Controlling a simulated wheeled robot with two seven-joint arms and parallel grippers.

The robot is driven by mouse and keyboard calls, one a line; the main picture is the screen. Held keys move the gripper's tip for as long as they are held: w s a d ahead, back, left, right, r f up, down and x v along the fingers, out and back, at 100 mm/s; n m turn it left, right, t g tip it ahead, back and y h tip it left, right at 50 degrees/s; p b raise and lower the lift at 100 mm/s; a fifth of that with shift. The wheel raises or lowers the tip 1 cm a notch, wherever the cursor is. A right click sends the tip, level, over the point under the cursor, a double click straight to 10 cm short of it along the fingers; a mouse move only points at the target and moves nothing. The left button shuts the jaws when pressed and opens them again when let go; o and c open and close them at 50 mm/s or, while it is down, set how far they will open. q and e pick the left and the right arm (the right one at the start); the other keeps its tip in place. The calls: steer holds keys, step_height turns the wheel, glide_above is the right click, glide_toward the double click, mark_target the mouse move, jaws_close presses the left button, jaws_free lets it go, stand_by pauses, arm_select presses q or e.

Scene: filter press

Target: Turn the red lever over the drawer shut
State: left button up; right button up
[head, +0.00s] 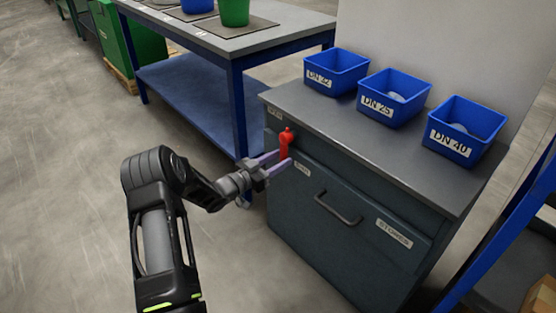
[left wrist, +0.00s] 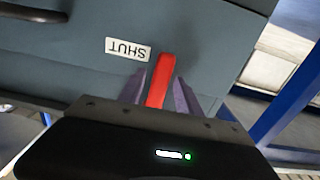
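The red lever (head: 285,142) is on the upper left of the grey cabinet's front, above and left of the drawer (head: 345,210) with its dark handle. In the head view it stands roughly upright, its lower end pointing down. My left gripper (head: 275,160) is at the lever, its purple fingers on either side of the lower end. In the left wrist view the red lever (left wrist: 161,80) lies between the two open fingers (left wrist: 160,90), with a small gap visible at the sides. A SHUT label (left wrist: 128,49) is beside it. My right gripper is not in view.
Three blue bins, DN 32 (head: 336,72), DN 25 (head: 393,98) and DN 40 (head: 464,131), stand on the cabinet top (head: 300,105). A blue frame (head: 500,235) is at right. Floor at left is clear.

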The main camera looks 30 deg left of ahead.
arm_select(q)
steer(key=shift+o, duration=0.3)
steer(key=p+v, duration=0.1)
steer(key=v, duration=0.6)
steer(key=shift+s, duration=0.4)
steer(key=shift+a, duration=0.1)
